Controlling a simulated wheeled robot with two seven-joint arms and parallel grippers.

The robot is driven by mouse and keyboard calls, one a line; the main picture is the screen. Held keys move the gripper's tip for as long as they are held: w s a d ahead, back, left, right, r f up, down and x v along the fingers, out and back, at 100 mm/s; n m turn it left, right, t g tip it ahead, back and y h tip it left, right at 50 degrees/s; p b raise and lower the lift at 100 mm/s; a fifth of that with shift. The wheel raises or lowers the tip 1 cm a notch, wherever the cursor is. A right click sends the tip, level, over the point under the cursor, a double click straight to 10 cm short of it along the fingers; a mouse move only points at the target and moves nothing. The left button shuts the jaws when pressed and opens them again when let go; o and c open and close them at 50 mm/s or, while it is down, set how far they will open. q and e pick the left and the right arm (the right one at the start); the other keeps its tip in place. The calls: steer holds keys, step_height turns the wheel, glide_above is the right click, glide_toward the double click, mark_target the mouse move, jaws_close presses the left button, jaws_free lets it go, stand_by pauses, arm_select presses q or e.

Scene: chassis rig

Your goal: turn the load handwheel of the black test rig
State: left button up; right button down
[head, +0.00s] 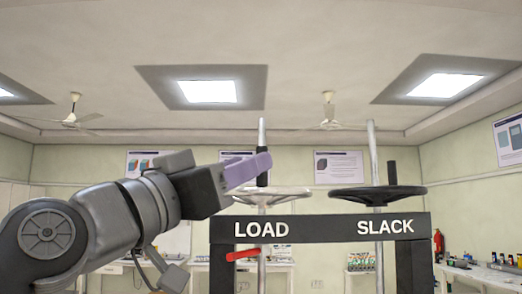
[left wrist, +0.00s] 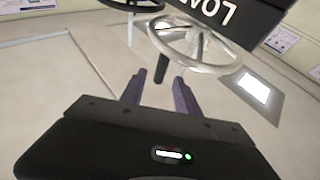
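The load handwheel (head: 283,194) is a silver spoked wheel on an upright shaft above the word LOAD on the black test rig (head: 320,230). Its upright black handle (head: 262,178) is partly hidden by my left gripper's purple finger. My left gripper (head: 262,164) is at the handle's height. In the left wrist view my left gripper (left wrist: 160,78) is open, its two fingers apart. The black handle (left wrist: 161,68) shows between the fingertips with gaps on both sides, and the silver wheel (left wrist: 228,66) lies beyond. My right gripper is not in view.
A black handwheel (head: 350,193) with its own upright handle (head: 392,172) stands to the right above the word SLACK. A red pointer (head: 243,255) is on the rig below LOAD. Benches with small items stand along the back and right walls.

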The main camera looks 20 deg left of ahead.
mark_target(259, 187)
arm_select(q)
steer(key=p+x, duration=0.1)
steer(key=x, duration=0.3)
steer(key=shift+r+p, duration=0.15)
steer(key=shift+p, duration=0.15)
steer(key=shift+w+d, duration=0.1)
steer(key=shift+w, duration=0.25)
steer(key=shift+c, duration=0.4)
jaws_close()
stand_by(0.4)
